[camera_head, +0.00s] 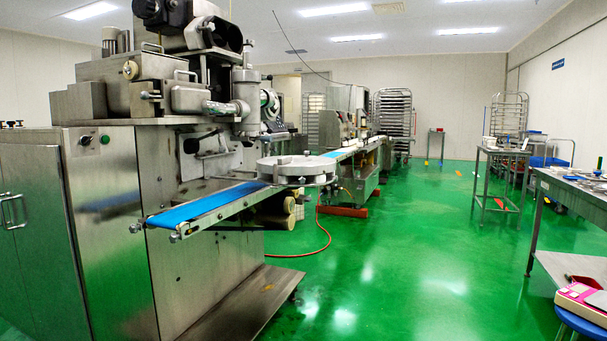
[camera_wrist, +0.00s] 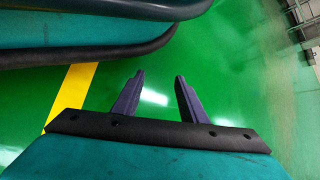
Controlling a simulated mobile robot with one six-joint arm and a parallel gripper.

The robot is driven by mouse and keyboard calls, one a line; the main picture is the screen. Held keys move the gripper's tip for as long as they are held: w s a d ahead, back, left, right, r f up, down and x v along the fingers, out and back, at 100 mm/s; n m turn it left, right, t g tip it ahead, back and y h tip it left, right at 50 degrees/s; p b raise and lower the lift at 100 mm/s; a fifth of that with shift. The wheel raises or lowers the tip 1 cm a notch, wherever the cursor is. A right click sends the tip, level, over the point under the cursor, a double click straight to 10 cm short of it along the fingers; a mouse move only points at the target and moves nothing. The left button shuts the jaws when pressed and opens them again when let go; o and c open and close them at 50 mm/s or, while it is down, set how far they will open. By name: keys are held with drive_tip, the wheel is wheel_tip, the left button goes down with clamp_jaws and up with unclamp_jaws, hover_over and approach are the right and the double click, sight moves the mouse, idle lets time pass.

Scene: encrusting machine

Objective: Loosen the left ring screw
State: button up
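The steel encrusting machine (camera_head: 165,150) stands at the left of the head view, with its hopper and pipe parts on top. A short pipe fitting (camera_head: 246,95) sits on its upper right side. I cannot make out the left ring screw at this size. My gripper (camera_wrist: 160,76) shows only in the wrist view. Its two dark fingers stand apart with nothing between them, over the green floor. No part of the machine shows in the wrist view that I can identify.
A blue conveyor belt (camera_head: 208,205) juts from the machine beside a round white turntable (camera_head: 296,167). A red hose (camera_head: 322,235) lies on the floor. Steel tables (camera_head: 503,155) stand at the right. The green floor (camera_head: 400,260) between is mostly open.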

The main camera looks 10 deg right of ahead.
drive_tip(key=s+d+r+n+h+p, duration=0.1)
drive_tip(key=d+r+p, duration=0.3)
drive_tip(key=r+p, duration=1.1)
drive_tip(key=s+d+r+n+h+p, duration=0.1)
drive_tip(key=d+r+h+p, duration=0.3)
drive_tip(key=r+p, duration=1.1)
drive_tip(key=s+d+r+n+h+p, duration=0.1)
drive_tip(key=d+r+p, duration=0.5)
drive_tip(key=r+p, duration=0.9)
drive_tip(key=h+p, duration=0.1)
drive_tip(key=p, duration=0.7)
drive_tip(key=shift+d+r+t, duration=0.2)
drive_tip(key=shift+r+t, duration=0.1)
drive_tip(key=shift+c, duration=1)
